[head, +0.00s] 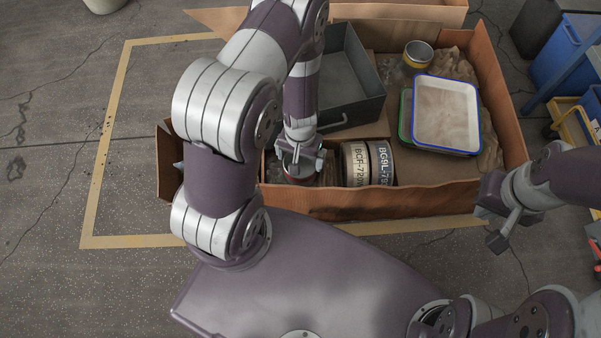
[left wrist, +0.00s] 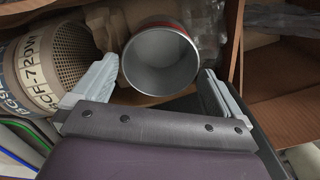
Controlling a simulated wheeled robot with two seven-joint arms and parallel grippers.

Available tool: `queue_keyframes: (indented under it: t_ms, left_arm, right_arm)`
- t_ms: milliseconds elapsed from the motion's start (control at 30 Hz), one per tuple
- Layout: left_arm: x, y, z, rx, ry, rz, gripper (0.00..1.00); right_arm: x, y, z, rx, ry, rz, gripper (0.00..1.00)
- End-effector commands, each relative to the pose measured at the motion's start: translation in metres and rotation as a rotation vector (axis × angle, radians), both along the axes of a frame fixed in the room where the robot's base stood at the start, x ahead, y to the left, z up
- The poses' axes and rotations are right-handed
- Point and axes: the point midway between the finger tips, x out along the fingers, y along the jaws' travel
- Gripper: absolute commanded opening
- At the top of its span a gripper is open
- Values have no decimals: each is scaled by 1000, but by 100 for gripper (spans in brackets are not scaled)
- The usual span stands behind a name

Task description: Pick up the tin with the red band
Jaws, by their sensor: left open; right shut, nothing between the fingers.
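The tin with the red band (head: 299,179) is in the front compartment of the cardboard box, largely covered by my left gripper (head: 301,163) above it. In the left wrist view, the tin (left wrist: 160,62) shows its open, empty grey inside, with a strip of red at its far rim. My left gripper (left wrist: 158,72) is open there, one fingertip on each side of the tin; whether they touch it I cannot tell. My right gripper (head: 504,214) is shut and empty, outside the box's front right corner.
Two labelled cylinders, BCF-720W (head: 355,165) and another (head: 381,163), stand right of the tin. The cardboard box (head: 430,196) also holds a grey bin (head: 352,112), a yellow-banded tin (head: 417,56), stacked trays (head: 446,112) and crumpled paper. Clear wrap lies near the tin.

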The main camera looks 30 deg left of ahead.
Motion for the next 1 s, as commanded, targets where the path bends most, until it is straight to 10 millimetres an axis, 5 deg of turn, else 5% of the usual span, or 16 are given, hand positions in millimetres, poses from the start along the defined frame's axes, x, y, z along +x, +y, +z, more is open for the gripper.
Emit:
queue_keyframes:
  t_ms: [300, 533, 667, 1000]
  left_arm:
    - [2, 2, -54, 0, 0, 0, 100]
    - [2, 2, -52, 0, 0, -1, 100]
    - [2, 2, -52, 0, 0, -1, 62]
    - [2, 3, -46, -1, -1, -1, 62]
  right_arm:
    - [0, 0, -46, 0, -1, 0, 0]
    - [0, 0, -43, 0, -1, 0, 0]
    - [0, 0, -43, 0, -1, 0, 0]
    - [0, 0, -39, 0, -1, 0, 0]
